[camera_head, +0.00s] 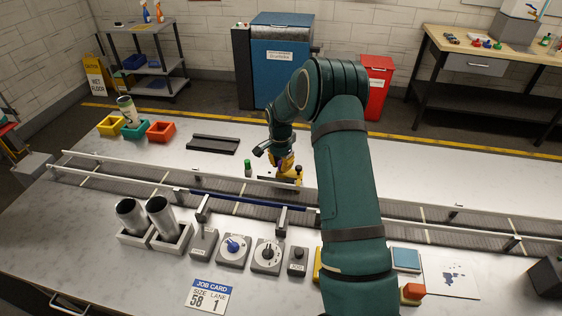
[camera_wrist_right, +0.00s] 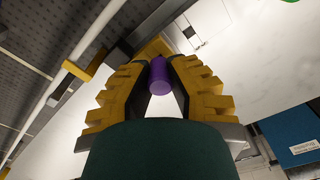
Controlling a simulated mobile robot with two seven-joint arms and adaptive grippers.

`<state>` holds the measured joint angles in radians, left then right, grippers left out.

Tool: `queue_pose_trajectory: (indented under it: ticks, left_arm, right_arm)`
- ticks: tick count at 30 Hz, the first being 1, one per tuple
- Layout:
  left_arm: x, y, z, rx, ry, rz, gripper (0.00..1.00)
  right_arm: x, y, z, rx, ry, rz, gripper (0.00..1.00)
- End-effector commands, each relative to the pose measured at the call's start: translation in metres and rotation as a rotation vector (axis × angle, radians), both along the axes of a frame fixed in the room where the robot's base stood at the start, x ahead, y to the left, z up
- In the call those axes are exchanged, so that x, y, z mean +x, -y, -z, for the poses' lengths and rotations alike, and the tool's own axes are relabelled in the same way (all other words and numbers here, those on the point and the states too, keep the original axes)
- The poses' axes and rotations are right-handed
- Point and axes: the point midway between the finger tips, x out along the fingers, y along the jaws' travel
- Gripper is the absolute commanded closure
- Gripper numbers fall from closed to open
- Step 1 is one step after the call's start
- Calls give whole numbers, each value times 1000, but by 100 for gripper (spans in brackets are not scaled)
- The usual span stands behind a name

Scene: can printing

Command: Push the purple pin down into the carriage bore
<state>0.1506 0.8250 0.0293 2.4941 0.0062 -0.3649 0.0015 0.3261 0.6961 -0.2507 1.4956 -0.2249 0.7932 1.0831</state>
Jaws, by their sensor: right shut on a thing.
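My right gripper (camera_head: 283,168) has yellow fingers and reaches down at the far side of the conveyor. In the right wrist view the gripper (camera_wrist_right: 161,65) is shut on the purple pin (camera_wrist_right: 159,80), a short cylinder between the dark fingertip pads. A yellow part (camera_wrist_right: 153,48) shows just beyond the fingertips; it may be the carriage. I cannot make out the bore or how deep the pin sits. The pin is hidden in the head view. My left gripper is not in view.
A green-topped cylinder (camera_head: 248,169) stands just left of the right gripper. Conveyor rails (camera_head: 130,167) and a blue bar (camera_head: 262,203) run across the table. Two metal cans (camera_head: 131,216) (camera_head: 162,214) stand front left. A dark tray (camera_head: 213,144) lies behind the conveyor, with clear table around it.

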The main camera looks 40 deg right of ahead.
Motion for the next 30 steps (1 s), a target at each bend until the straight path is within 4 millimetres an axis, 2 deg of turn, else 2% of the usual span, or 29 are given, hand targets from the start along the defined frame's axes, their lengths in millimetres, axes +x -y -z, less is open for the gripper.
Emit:
queue_pose_trajectory:
  ticks: [1, 22, 30]
  left_arm:
    - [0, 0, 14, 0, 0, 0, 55]
    - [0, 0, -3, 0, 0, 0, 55]
    - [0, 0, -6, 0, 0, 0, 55]
  right_arm:
    - [0, 0, 13, 0, 0, 0, 100]
    - [0, 0, -14, -1, 1, 0, 100]
    - [0, 0, -17, 1, 0, 0, 100]
